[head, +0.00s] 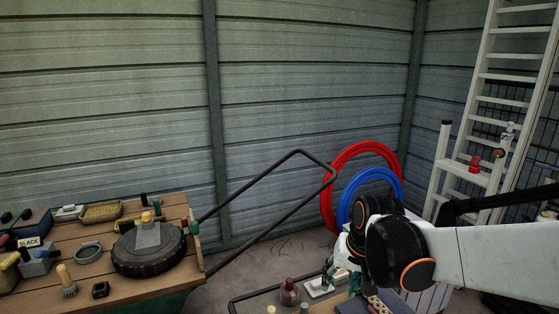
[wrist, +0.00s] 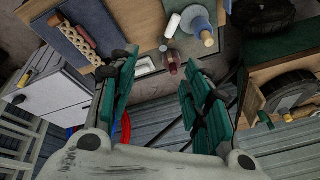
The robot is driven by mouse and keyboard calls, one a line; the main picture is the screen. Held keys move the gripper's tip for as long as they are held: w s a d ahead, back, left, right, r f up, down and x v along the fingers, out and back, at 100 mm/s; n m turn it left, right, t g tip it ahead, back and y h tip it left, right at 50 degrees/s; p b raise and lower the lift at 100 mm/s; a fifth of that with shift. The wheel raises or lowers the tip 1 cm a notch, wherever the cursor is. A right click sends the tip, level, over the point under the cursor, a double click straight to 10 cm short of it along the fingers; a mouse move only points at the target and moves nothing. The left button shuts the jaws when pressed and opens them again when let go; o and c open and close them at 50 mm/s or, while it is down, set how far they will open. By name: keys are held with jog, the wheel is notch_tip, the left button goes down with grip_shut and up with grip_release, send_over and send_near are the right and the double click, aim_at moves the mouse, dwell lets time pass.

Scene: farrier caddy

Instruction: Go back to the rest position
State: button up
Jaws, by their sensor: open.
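My gripper (wrist: 160,72) is open, with two teal-padded fingers spread apart in the wrist view. Nothing is between the fingers. In the head view my gripper (head: 338,272) is at the lower right, partly hidden by my black and white arm, over a low surface with small items. In the wrist view that surface holds a dark red bottle (wrist: 172,62), a white dish (wrist: 145,65), a grey-blue round piece with a wooden peg (wrist: 200,28) and a rope-wrapped tool (wrist: 82,38) on a blue mat. My arm hides part of the surface.
A wooden bench (head: 190,268) at left holds a black round piece (head: 148,252), a tray (head: 100,212) and several small tools. Red (head: 332,190) and blue hoses (head: 372,176) hang behind my arm. A white ladder (head: 485,85) stands at right. Floor shows between bench and surface.

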jog(key=s+d+r+n+t, duration=0.1)
jog(key=s+d+r, duration=0.1)
jog(key=s, duration=0.7)
jog(key=s+d+r+n+t+h, duration=0.1)
jog(key=s+d+r+t, duration=0.1)
jog(key=s, duration=0.7)
jog(key=shift+d+r, duration=0.55)
jog(key=shift+d, duration=0.15)
